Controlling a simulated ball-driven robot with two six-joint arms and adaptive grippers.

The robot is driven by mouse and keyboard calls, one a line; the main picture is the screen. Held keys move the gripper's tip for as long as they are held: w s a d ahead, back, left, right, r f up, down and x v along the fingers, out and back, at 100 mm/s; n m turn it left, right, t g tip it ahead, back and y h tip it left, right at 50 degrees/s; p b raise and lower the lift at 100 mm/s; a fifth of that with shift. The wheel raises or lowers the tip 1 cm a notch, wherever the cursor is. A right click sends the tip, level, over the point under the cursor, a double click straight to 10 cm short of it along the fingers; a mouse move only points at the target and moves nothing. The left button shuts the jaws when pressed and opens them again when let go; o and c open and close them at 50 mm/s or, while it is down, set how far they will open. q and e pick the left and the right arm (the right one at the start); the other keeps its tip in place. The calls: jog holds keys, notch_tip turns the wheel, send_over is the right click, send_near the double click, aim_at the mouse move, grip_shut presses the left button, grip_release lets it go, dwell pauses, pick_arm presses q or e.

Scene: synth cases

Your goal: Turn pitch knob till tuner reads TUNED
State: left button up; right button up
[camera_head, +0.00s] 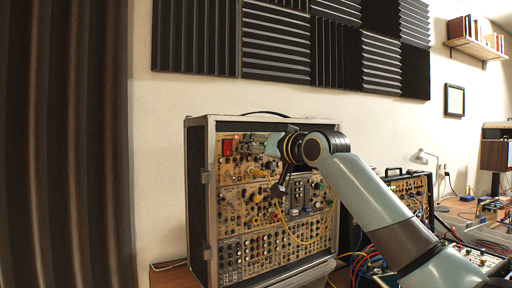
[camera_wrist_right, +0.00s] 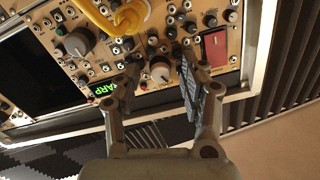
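A tall rack case of synth modules (camera_head: 212,170) stands open in front of me. My right gripper (camera_head: 274,155) is at its upper part, covering some of the panel. In the right wrist view, a grey-white knob (camera_wrist_right: 160,71) sits between the two fingertips of the right gripper (camera_wrist_right: 158,73). The fingers are open, with a gap visible on both sides of the knob. A small display with green letters (camera_wrist_right: 103,89) beside the left finger ends in what looks like "ARP"; part of it is hidden. My left gripper is not in view.
A red square part (camera_wrist_right: 214,48) is right of the fingers, and a yellow cable (camera_wrist_right: 108,16) loops over the panel. Yellow patch cables (camera_head: 303,240) hang across the lower modules. A smaller synth case (camera_head: 410,188) stands right, behind my arm.

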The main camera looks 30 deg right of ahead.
jog(key=s+d, duration=0.1)
jog(key=s, duration=1.1)
jog(key=shift+d, duration=0.2)
